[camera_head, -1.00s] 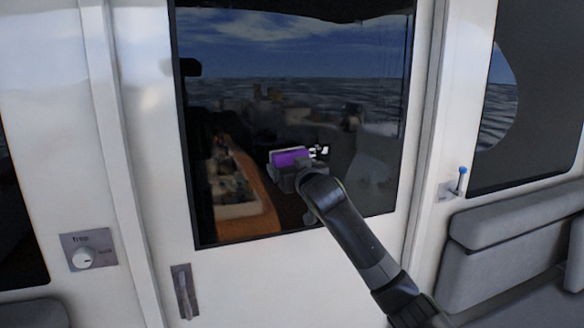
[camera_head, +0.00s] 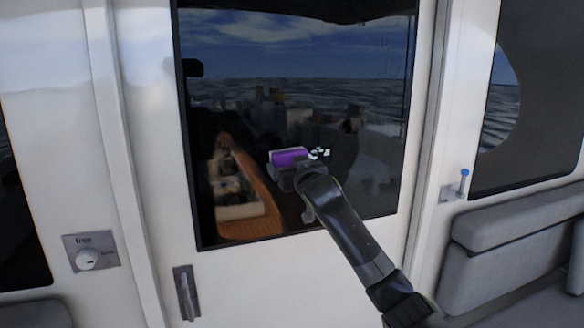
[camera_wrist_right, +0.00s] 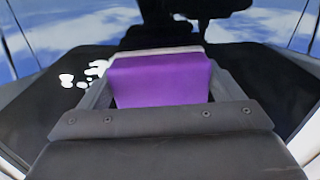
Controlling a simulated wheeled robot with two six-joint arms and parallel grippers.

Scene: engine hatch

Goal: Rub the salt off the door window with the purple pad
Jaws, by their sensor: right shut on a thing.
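My right gripper (camera_head: 286,166) is shut on the purple pad (camera_head: 290,157) in front of the door window (camera_head: 350,100). In the right wrist view the purple pad (camera_wrist_right: 160,80) sits between the fingers of my right gripper (camera_wrist_right: 158,92), with a pale layer along its far edge. White salt spots (camera_head: 320,153) show on the dark glass just right of the pad. In the right wrist view salt spots (camera_wrist_right: 68,80) lie to the left of the pad. I cannot tell whether the pad touches the glass. My left gripper is not in view.
The white door has a handle (camera_head: 186,292) below the window. A dial (camera_head: 88,259) is on the wall at left. A blue-tipped lever (camera_head: 463,181) and a grey padded seat (camera_head: 500,250) are at right.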

